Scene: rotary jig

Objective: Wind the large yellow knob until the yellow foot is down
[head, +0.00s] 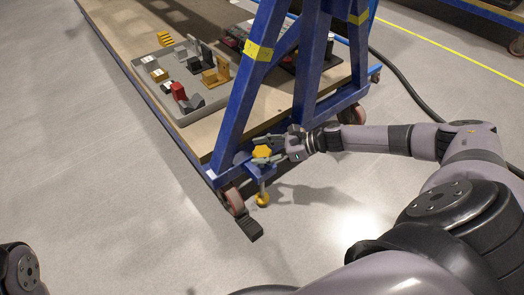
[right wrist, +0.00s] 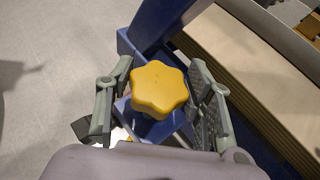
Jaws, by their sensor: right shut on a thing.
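The large yellow knob (head: 262,152) is star-shaped and sits on top of a blue bracket at the lower corner of the blue frame. It also shows in the right wrist view (right wrist: 159,89). My right gripper (head: 268,150) has one finger on each side of the knob and is shut on it. The yellow foot (head: 262,199) is at the lower end of a thin spindle under the bracket, close to the grey floor. I cannot tell whether it touches the floor. The right wrist view hides most of the foot. My left gripper is not in view.
A castor wheel (head: 234,201) with a black pedal (head: 250,229) stands left of the foot. The blue frame (head: 240,100) rises behind the knob. A grey tray (head: 187,118) with several parts lies on the wooden deck. The floor in front is clear.

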